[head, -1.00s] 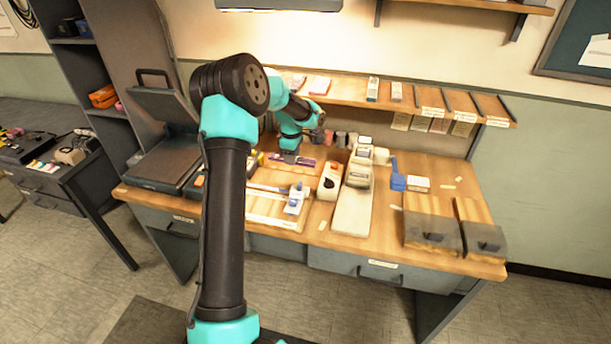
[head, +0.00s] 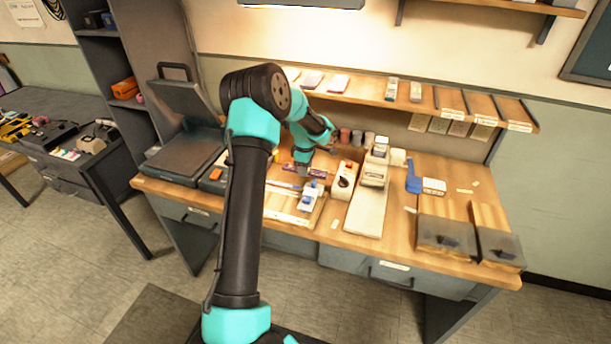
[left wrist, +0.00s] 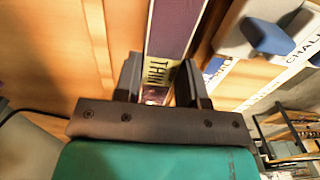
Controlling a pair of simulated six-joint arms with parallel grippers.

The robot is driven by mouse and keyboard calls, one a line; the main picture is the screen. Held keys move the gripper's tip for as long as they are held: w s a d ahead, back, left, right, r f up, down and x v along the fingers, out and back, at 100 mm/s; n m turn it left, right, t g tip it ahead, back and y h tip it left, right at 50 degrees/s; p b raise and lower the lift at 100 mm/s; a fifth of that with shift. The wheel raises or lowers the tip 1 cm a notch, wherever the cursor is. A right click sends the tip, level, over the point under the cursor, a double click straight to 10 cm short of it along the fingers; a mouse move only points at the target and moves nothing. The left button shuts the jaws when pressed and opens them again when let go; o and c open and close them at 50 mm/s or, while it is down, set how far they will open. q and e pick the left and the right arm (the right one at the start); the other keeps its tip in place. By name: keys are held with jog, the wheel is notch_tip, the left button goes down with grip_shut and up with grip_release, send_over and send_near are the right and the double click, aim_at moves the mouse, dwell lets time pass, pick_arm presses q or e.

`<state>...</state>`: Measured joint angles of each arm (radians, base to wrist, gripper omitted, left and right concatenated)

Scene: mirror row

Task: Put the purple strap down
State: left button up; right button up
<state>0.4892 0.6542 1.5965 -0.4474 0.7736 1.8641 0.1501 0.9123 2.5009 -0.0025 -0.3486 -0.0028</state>
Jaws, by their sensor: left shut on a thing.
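The purple strap (left wrist: 172,28) runs away from my left gripper (left wrist: 158,80) in the left wrist view. It has pale edges and a yellow label reading "THIN", and its near end sits between the two dark fingers, which are shut on it. In the head view my left gripper (head: 302,168) is low over the back left of the wooden bench, and a little of the purple strap (head: 318,173) shows beside it. I cannot tell whether the strap touches the bench. My right gripper is not in view.
A pale board with a blue-and-white clamp (head: 309,195) lies in front of the gripper. A shelf (head: 430,104) runs behind the bench (head: 395,235).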

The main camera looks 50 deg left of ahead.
aim_at(305, 180)
pick_arm(q)
jog(key=shift+f, duration=1.85)
jog(key=shift+f, duration=0.1)
jog(key=o, duration=1)
notch_tip(305, 180, up, 12)
jog(key=shift+r, duration=0.15)
